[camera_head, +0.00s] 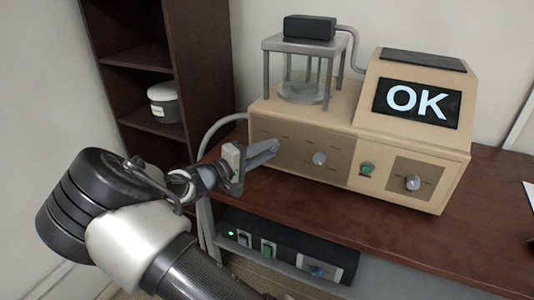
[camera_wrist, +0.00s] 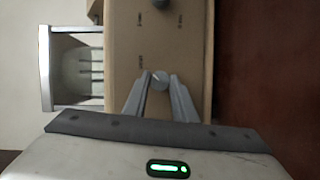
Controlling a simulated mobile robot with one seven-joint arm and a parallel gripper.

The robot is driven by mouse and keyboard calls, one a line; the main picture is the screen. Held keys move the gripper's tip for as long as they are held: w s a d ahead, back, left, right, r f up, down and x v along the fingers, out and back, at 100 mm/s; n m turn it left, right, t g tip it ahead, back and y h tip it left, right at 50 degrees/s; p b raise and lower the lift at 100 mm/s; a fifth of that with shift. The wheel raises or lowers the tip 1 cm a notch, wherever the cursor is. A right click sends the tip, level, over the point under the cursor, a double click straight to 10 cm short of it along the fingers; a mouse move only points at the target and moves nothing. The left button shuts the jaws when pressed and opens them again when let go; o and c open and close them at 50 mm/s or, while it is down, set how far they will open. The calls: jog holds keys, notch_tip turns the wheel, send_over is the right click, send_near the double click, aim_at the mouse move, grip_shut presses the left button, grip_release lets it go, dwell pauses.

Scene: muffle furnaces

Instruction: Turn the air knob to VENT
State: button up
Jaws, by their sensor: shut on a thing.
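The beige machine (camera_head: 310,115) stands on the table and has a darker front panel with knobs. My gripper (camera_head: 272,148) reaches the left end of this panel from the left. In the wrist view its two fingers are shut on a small grey round knob (camera_wrist: 160,79), one finger on each side. The fingers hide this knob in the head view. A second knob (camera_head: 319,158) sits to its right, and a third knob (camera_head: 413,183) is at the far right. The labels are too small to read, so I cannot tell which setting the held knob points to.
The display (camera_head: 417,102) reads OK. A green button (camera_head: 367,169) sits between the right two knobs. A glass chamber (camera_head: 303,80) stands on top of the machine. A black unit (camera_head: 285,250) is under the tabletop.

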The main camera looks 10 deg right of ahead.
jog(key=shift+m, duration=0.4)
dwell(0.3)
jog(key=o, duration=1)
jog(key=shift+o, duration=0.2)
jog(key=p+v, duration=0.1)
jog(key=v, duration=1.6)
jog(key=shift+a+r, duration=0.25)
jog(key=shift+r, duration=0.05)
jog(key=shift+s+d, duration=0.1)
jog(key=shift+d, duration=0.05)
